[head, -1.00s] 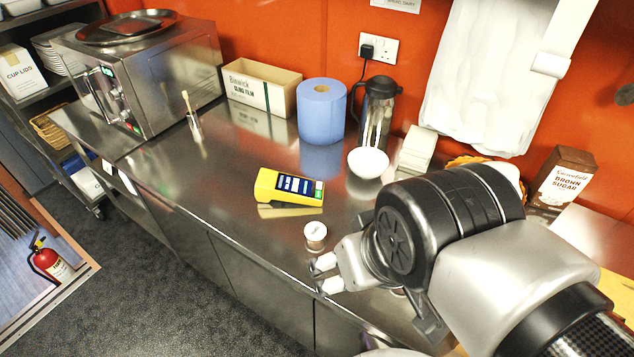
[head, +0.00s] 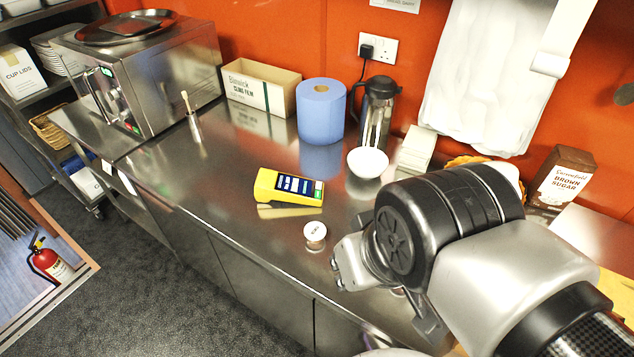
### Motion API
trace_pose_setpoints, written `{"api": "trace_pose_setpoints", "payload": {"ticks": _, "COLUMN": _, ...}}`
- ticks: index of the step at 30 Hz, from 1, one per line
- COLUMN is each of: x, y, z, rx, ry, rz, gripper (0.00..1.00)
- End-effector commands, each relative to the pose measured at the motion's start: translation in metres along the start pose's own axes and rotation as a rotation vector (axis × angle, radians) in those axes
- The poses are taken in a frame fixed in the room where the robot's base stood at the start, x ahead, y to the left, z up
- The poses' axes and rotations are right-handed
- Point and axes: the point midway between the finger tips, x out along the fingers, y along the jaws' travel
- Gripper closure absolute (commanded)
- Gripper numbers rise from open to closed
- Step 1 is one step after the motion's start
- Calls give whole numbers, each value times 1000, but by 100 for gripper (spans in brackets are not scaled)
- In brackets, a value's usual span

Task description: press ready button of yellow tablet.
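The yellow tablet (head: 265,187) lies on the steel counter in the middle of the head view, a wedge-shaped case with its screen tilted up. Its dark screen (head: 292,185) shows blue and white rows, and a green patch (head: 318,190) sits at the screen's right end. The writing is too small to read. My gripper (head: 337,275) is over the counter's front part, right of and nearer than the tablet, clear of it. Its fingers look short from this angle, and I cannot tell whether they are apart. I see nothing held in it.
A small white-topped pot (head: 315,231) stands between the tablet and my gripper. A white bowl (head: 368,161), a blue paper roll (head: 320,112) and a steel flask (head: 377,108) stand behind. The counter left of the tablet is clear up to a brush holder (head: 194,126).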

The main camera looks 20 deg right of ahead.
Motion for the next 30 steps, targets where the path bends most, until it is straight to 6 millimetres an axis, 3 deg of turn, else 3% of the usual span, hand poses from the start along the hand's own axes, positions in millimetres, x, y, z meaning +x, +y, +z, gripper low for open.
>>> {"api": "trace_pose_setpoints", "payload": {"ticks": 8, "x": 0, "y": 0, "z": 0, "rx": 0, "ry": 0, "rz": 0, "gripper": 100}}
{"api": "trace_pose_setpoints", "payload": {"ticks": 30, "x": 0, "y": 0, "z": 0, "rx": 0, "ry": 0, "rz": 0, "gripper": 100}}
